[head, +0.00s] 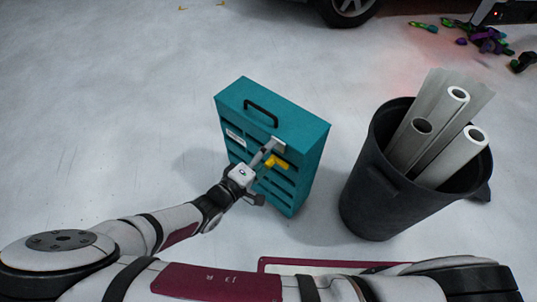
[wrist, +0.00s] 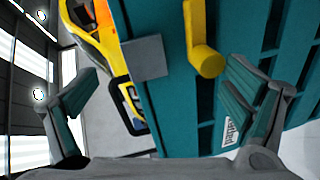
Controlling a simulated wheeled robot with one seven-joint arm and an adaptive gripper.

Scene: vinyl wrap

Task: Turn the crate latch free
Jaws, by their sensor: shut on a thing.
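The teal crate (head: 308,150) stands upright on the pale floor, with a dark carry handle on top and slots down its front. Its yellow latch (head: 277,162) sits on the front face near the upper right edge. In the wrist view the yellow latch (wrist: 205,60) shows as an arm with a round end, beside a grey block (wrist: 146,59). My gripper (head: 268,152) reaches the latch from the left. The exact contact is hard to see.
A dark bin (head: 375,205) with several pale rolls (head: 432,150) stands to the right of the crate. A car wheel (head: 348,8) is at the top. Coloured clutter (head: 487,40) lies at the top right. The floor left of the crate is clear.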

